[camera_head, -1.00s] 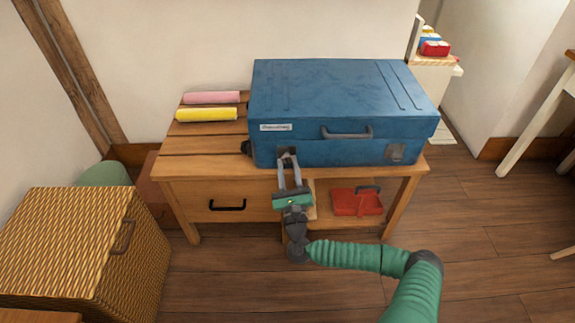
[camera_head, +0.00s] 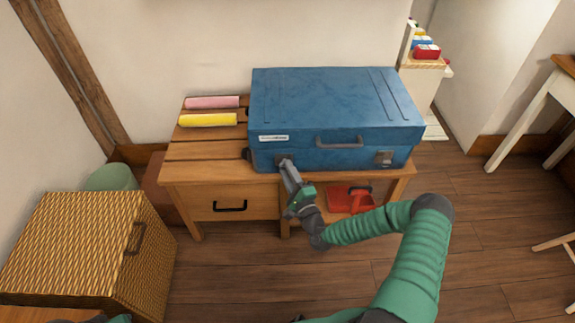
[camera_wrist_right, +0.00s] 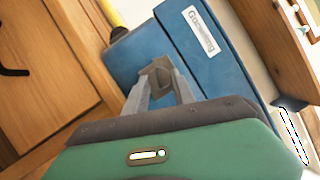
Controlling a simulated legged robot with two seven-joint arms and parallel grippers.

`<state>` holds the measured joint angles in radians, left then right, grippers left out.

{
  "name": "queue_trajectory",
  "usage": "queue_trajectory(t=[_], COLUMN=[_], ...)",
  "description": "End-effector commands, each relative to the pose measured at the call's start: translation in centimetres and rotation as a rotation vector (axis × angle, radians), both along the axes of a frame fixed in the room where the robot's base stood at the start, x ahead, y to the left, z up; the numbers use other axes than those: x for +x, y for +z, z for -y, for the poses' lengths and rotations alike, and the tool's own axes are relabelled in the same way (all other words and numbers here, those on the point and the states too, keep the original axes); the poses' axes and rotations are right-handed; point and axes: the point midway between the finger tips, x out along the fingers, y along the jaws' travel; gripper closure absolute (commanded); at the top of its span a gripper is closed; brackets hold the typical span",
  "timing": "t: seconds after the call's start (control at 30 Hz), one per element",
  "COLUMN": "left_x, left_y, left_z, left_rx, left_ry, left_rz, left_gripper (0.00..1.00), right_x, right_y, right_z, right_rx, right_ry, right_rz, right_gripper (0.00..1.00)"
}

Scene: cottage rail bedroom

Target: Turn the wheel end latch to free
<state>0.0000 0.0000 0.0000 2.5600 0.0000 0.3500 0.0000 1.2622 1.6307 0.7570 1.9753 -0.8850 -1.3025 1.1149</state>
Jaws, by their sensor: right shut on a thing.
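A blue suitcase (camera_head: 335,105) lies flat on a wooden bench, with a handle on its front. Its wheel end latch (camera_wrist_right: 160,68) is a grey metal piece on the front face, near the end with a dark wheel (camera_head: 248,155). My right gripper (camera_head: 286,166) is shut on this latch and is tilted. In the right wrist view its two fingertips (camera_wrist_right: 160,78) sit on either side of the latch and partly hide it. The other latch (camera_head: 384,158) shows at the right of the front.
The wooden bench (camera_head: 190,170) has a drawer at left and an open shelf with a red box (camera_head: 345,200). Pink (camera_head: 212,102) and yellow rolls (camera_head: 208,120) lie on top. A wicker basket (camera_head: 70,235) stands at left.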

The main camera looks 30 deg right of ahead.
Motion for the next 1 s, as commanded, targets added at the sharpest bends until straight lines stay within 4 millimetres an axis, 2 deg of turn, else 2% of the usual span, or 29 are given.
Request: queue_trajectory(t=[0.03,0.1,0.4,0.63,1.0], left_x=[0.0,0.0,0.0,0.0,0.0], left_y=[1.3,2.0,4.3,5.0,5.1], left_z=[0.0,0.0,0.0,0.0,0.0], left_rx=[0.000,0.000,0.000,0.000,0.000], left_ry=[0.000,0.000,0.000,0.000,0.000], left_rz=[0.000,0.000,0.000,0.000,0.000], left_gripper=[0.64,0.64,0.64,0.64,0.64], right_x=[0.0,0.0,0.0,0.0,-0.1], right_y=[0.6,0.6,0.4,0.2,0.0], right_z=[-0.2,-0.2,-0.2,-0.3,-0.4], right_rx=[-0.033,-0.081,-0.239,-0.296,-0.311], right_ry=[0.007,0.006,0.007,0.008,0.009], right_rz=[-0.025,-0.056,-0.154,-0.190,-0.199], right_gripper=[1.00,1.00,1.00,1.00,1.00])
